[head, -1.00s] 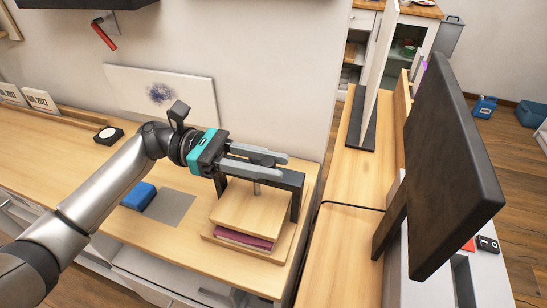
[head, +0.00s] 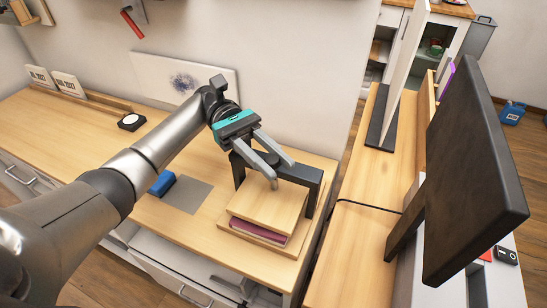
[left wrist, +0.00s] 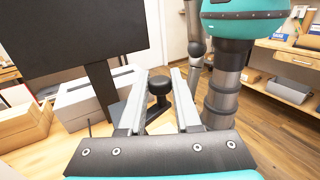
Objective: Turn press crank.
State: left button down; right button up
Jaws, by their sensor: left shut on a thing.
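The press has a black bridge frame (head: 314,192), a light wooden top board (head: 268,208) and a base board, with a purple-red item (head: 258,231) between the boards. It stands at the right end of the wooden counter. My left gripper (head: 281,171) is over the frame's top bar, its fingers pointing down to the right. In the left wrist view the black crank knob (left wrist: 159,86) sits between the two fingers, on a dark bar. My left gripper is shut on it. In the head view the fingers hide most of the crank. My right gripper is not in view.
A black monitor (head: 470,175) stands on the desk to the right. A blue block (head: 162,183) and a grey mat (head: 187,195) lie left of the press. A round black-and-white device (head: 131,122) is near the wall. The counter's left part is mostly clear.

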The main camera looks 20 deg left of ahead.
aim_at(271, 158)
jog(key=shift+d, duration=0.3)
pick_arm(q)
jog(key=c, duration=0.6)
grip_release()
notch_tip(271, 158, up, 20)
jog(key=p, duration=0.5)
jog(key=shift+p, duration=0.3)
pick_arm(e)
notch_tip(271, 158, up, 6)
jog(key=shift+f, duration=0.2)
